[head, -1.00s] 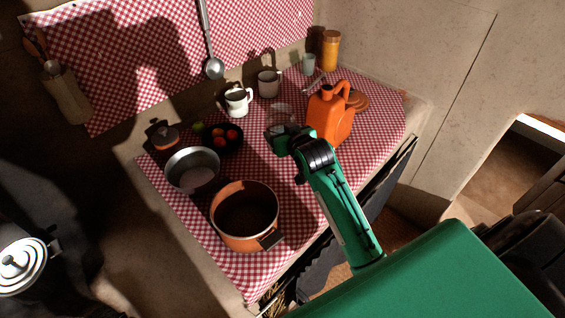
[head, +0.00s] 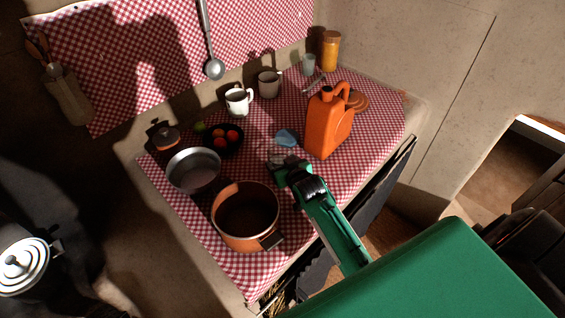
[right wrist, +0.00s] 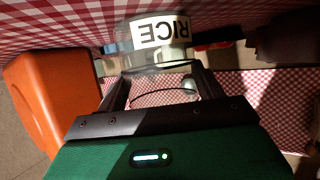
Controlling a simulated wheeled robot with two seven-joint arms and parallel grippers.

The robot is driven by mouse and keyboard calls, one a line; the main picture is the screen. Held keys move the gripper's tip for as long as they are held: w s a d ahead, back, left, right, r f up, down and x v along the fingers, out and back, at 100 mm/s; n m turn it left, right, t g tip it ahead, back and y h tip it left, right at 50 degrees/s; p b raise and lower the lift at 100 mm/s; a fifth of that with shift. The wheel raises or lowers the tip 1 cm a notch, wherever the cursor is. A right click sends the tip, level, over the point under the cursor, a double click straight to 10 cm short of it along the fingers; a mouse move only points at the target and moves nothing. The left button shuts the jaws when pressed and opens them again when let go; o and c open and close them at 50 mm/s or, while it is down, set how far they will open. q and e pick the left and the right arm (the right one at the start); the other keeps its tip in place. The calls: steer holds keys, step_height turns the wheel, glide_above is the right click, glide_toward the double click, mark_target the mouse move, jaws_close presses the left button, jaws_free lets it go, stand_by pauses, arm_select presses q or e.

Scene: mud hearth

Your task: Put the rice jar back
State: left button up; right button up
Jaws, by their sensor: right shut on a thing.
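The rice jar (right wrist: 158,55) is clear glass with a white label reading RICE, upside down in the right wrist view. My right gripper (right wrist: 157,76) is shut on it, with a finger on each side of the glass. In the head view my right gripper (head: 284,163) is over the front middle of the checked tabletop (head: 225,262), between the orange pot and the orange jug. A pale blue patch (head: 286,137) shows just beyond the fingers; I cannot tell whether it is part of the jar. My left gripper is out of view.
The orange jug (head: 328,125) stands close right of the gripper, and the orange pot (head: 247,216) close left.

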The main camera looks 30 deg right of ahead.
steer(key=shift+f, duration=0.15)
steer(key=o, duration=1.2)
steer(key=shift+o, duration=0.2)
steer(key=shift+s+r, duration=0.1)
steer(key=shift+r, duration=0.1)
steer(key=b+v, duration=0.1)
steer(key=v, duration=1)
steer(key=shift+s+r, duration=0.15)
steer(key=shift+s, duration=0.25)
